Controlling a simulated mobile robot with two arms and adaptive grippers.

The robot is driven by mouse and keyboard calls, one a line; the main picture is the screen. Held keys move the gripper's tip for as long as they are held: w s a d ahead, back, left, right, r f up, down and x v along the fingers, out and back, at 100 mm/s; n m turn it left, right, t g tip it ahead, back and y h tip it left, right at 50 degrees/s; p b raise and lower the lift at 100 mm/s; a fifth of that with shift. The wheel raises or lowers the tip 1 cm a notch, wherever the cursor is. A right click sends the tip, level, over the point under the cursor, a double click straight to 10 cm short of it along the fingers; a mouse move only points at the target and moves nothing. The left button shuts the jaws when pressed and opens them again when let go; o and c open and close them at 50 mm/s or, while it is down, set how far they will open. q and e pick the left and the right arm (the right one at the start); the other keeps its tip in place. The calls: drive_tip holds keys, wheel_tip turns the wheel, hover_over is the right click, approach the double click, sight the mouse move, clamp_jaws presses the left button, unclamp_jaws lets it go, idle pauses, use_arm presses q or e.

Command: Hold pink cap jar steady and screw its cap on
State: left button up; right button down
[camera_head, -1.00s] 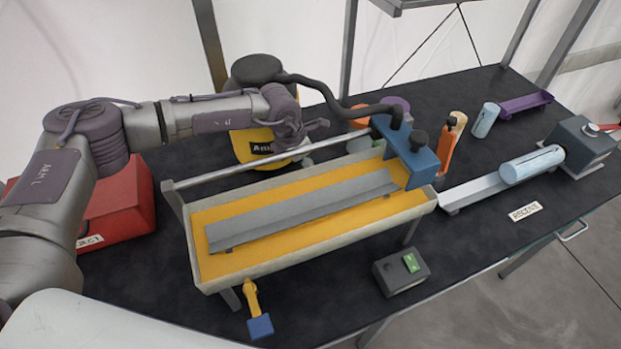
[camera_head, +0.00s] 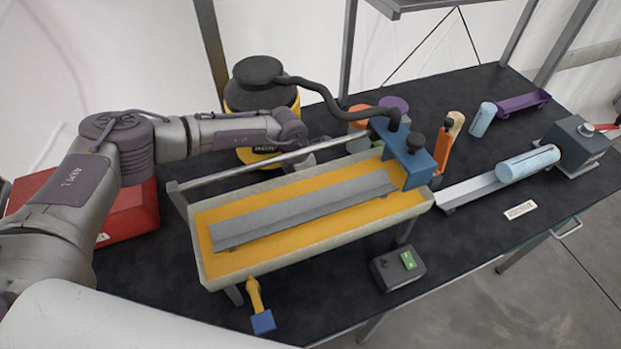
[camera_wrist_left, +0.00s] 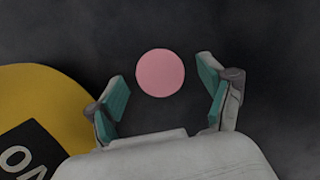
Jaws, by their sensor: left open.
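The round pink cap (camera_wrist_left: 160,73) shows from above in the left wrist view, over a dark surface. The jar's body is hidden beneath it, and I cannot tell how tightly the cap sits. My left gripper (camera_wrist_left: 161,78) is open, with one teal-padded finger on each side of the cap and a dark gap between each finger and the cap. In the head view my left wrist is behind the yellow trough, and the pink cap jar cannot be made out there. My right gripper is in neither view.
A yellow-and-black vacuum (camera_head: 262,98) stands close to my left wrist; its yellow body (camera_wrist_left: 40,105) shows beside the left finger. A metal rail (camera_head: 235,168) and the yellow trough (camera_head: 290,245) lie in front. A red box (camera_head: 130,212) is at left.

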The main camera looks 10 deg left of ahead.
use_arm(q)
drive_tip(key=c, duration=0.8)
drive_tip(key=shift+c, duration=0.2)
drive_tip(key=shift+r, duration=0.15)
wheel_tip(320, 180, up, 10)
drive_tip(key=b, duration=0.3)
